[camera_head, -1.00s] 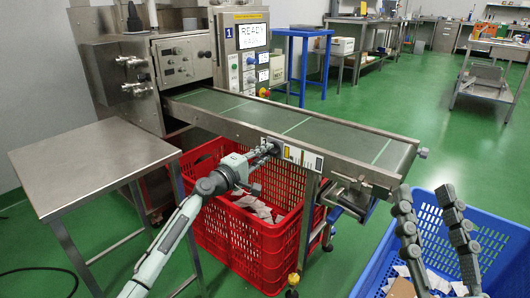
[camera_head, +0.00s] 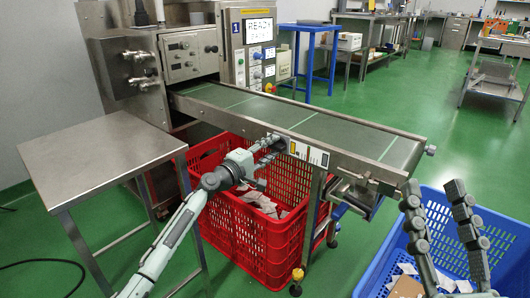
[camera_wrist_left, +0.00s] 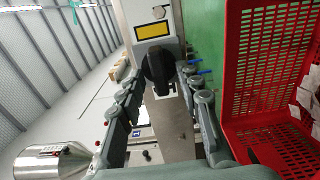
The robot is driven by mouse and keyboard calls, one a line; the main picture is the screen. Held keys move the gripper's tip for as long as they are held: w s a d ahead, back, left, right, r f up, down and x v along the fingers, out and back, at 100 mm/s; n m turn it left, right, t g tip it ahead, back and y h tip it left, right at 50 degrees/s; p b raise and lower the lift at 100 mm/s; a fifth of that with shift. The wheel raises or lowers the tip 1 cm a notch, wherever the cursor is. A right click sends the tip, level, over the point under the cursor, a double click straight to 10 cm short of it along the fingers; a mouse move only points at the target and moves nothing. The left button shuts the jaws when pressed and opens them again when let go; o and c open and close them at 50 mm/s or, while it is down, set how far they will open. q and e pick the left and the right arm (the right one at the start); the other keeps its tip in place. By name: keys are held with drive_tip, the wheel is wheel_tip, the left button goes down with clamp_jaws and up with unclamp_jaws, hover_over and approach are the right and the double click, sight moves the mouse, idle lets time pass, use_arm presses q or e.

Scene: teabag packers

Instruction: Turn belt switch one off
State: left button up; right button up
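The belt switch (camera_wrist_left: 158,70) is a black rotary knob on a grey metal box under a yellow label, seen in the left wrist view. In the head view, the switch (camera_head: 279,145) is on the near side of the conveyor, partly hidden by my gripper. My left gripper (camera_head: 265,151) is at the switch. In the wrist view, the left gripper (camera_wrist_left: 157,78) has its fingers apart, one on each side of the knob, with gaps showing; contact cannot be told. My right gripper (camera_head: 436,188) is open and empty, in front of the blue crate.
The conveyor (camera_head: 315,122) runs from the machine to the right. A red crate (camera_head: 258,240) with white teabags stands below my left gripper. A blue crate (camera_head: 505,235) is at the right. A steel table (camera_head: 100,150) stands at the left.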

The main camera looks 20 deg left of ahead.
use_arm(q)
drive_tip(key=v, duration=1.1)
drive_tip(key=shift+s+a, duration=0.15)
drive_tip(key=shift+s, duration=0.25)
